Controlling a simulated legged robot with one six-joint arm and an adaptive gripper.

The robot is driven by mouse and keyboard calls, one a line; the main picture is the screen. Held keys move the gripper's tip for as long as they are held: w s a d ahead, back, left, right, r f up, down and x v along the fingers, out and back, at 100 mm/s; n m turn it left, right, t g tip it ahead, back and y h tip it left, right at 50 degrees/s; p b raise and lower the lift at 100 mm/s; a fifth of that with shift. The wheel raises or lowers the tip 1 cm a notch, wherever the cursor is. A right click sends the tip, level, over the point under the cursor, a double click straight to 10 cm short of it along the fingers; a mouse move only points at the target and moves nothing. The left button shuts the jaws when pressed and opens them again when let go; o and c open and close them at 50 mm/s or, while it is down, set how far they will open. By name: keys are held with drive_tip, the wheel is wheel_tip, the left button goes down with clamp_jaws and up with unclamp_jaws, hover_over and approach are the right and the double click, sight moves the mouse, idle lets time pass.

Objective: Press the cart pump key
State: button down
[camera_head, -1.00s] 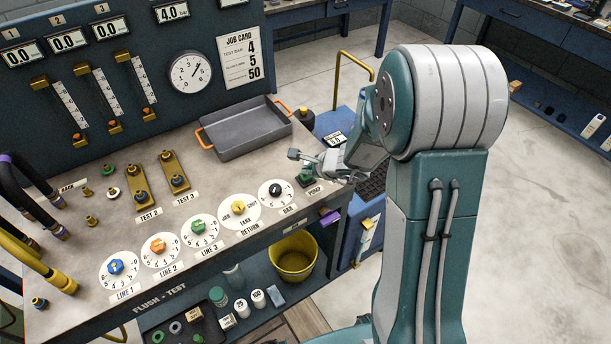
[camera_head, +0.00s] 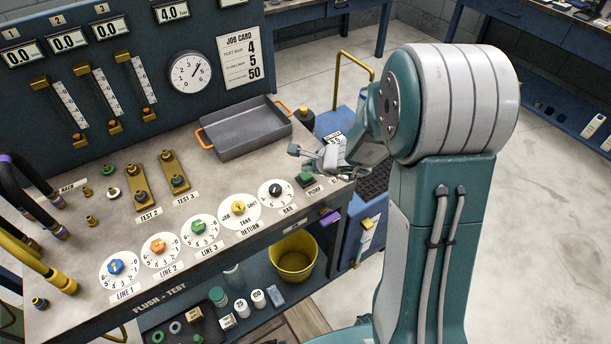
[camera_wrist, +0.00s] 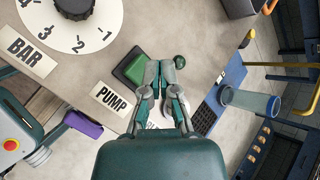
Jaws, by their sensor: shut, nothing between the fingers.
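A square green key (camera_head: 305,179) on a dark base sits at the right front of the bench top, by a label reading PUMP. It also shows in the wrist view (camera_wrist: 133,69), just left of my fingertips. My gripper (camera_head: 296,150) is shut and empty, with its tips above the bench near this key. In the wrist view my gripper (camera_wrist: 160,66) overlaps the key's right side, and I cannot tell whether they touch. A blue cart (camera_head: 366,232) stands on the floor right of the bench. My arm hides part of the cart, and I make out no key on it.
The BAR dial (camera_head: 275,192) is left of the green key. A grey tray (camera_head: 245,145) with orange handles lies behind it. A yellow bucket (camera_head: 294,258) stands on the shelf below. In the wrist view a clear blue-rimmed cylinder (camera_wrist: 250,102) is to the right.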

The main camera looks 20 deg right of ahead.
sight(307, 175)
drive_tip(key=shift+r, duration=3.05)
drive_tip(key=s+a+r+n+g, duration=0.2)
drive_tip(key=s+a+r+n, duration=0.3)
drive_tip(key=s+r+n, duration=0.6)
drive_tip(key=s+d+r+n+h, duration=0.1)
drive_tip(key=s+d+n+h, duration=0.1)
drive_tip(key=s+n, duration=0.3)
drive_tip(key=s+d+r+n+h, duration=0.1)
drive_tip(key=s+n, duration=0.4)
drive_tip(key=s, duration=0.6)
drive_tip(key=shift+s+d+r+h, duration=0.15)
drive_tip(key=shift+d+r+h, duration=0.1)
drive_tip(key=shift+d+h, duration=0.55)
drive_tip(key=shift+a, duration=0.1)
